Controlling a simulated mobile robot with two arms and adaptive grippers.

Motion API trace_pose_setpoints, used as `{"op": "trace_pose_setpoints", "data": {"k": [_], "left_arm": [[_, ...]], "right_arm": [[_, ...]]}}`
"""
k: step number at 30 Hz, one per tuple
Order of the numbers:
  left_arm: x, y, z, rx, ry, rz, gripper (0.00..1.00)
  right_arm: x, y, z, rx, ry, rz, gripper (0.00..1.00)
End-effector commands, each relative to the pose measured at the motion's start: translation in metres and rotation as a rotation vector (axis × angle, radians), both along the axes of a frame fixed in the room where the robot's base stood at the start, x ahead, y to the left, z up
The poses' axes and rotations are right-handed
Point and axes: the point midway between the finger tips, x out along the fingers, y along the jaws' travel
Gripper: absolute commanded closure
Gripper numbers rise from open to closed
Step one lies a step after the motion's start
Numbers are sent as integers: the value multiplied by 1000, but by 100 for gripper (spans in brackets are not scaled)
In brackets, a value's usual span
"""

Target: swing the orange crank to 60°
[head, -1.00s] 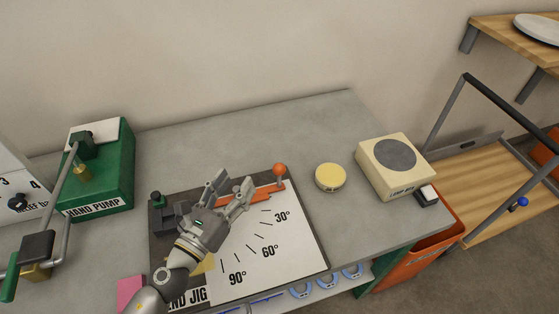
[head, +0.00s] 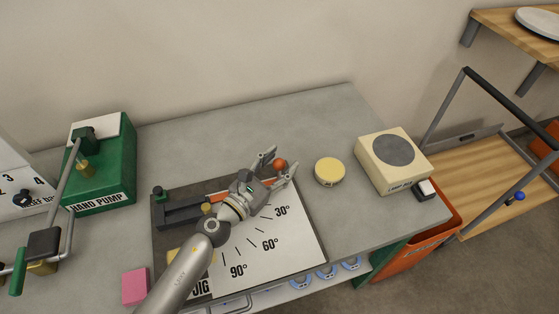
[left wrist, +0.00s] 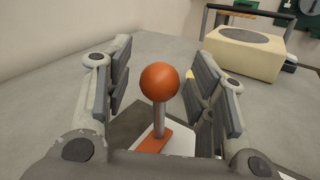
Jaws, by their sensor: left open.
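The orange crank's ball knob (head: 280,164) sits at the far right corner of the bend jig board (head: 316,247), above the 30° mark. In the left wrist view the crank's knob (left wrist: 159,82) stands on a grey post, with part of the orange arm below it. My left gripper (head: 278,165) is open, its two fingers on either side of the knob. In the left wrist view both fingers (left wrist: 160,95) show a gap to the knob. Most of the crank arm is hidden under my gripper. The printed scale shows 30°, 60° and 90°. My right gripper is not seen.
A yellow round tin (head: 329,171) and a cream box with a grey disc (head: 392,163) stand right of the jig. A green hand pump (head: 102,165) stands at the left. A pink block (head: 135,287) lies near the front. The bench behind the jig is clear.

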Motion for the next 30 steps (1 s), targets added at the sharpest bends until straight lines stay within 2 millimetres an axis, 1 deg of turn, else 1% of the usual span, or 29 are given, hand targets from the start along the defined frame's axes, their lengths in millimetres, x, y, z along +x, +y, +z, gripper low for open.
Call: {"op": "trace_pose_setpoints", "data": {"k": [9,11,21,30], "left_arm": [[3,-2,0,0,0,0,49],[3,-2,0,0,0,0,56],[3,-2,0,0,0,0,100],[1,-2,-1,1,0,-7,100]], "right_arm": [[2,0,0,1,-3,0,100],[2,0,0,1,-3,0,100],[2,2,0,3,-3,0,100],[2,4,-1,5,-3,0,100]]}}
